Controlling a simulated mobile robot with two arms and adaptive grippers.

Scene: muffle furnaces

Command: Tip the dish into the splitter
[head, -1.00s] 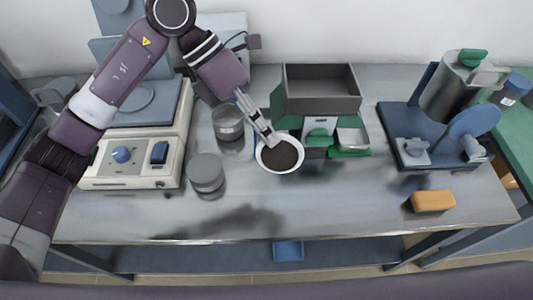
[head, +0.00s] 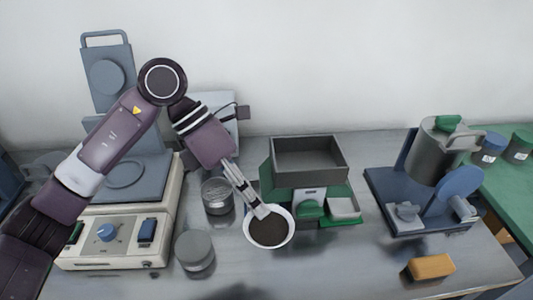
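The dish (head: 253,233) is a white round bowl holding dark granular material, and it looks about level. My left gripper (head: 261,211) is shut on the dish's far rim. The dish is held in front of and to the left of the splitter. The splitter (head: 308,181) has a dark grey open hopper on a green body, with a small grey pan at its right front. The hopper looks empty. My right gripper is not in view.
A balance-like device (head: 113,238) with a blue knob stands at the left. A blue machine with a grey cylinder (head: 438,150) and an orange block (head: 431,267) are at the right.

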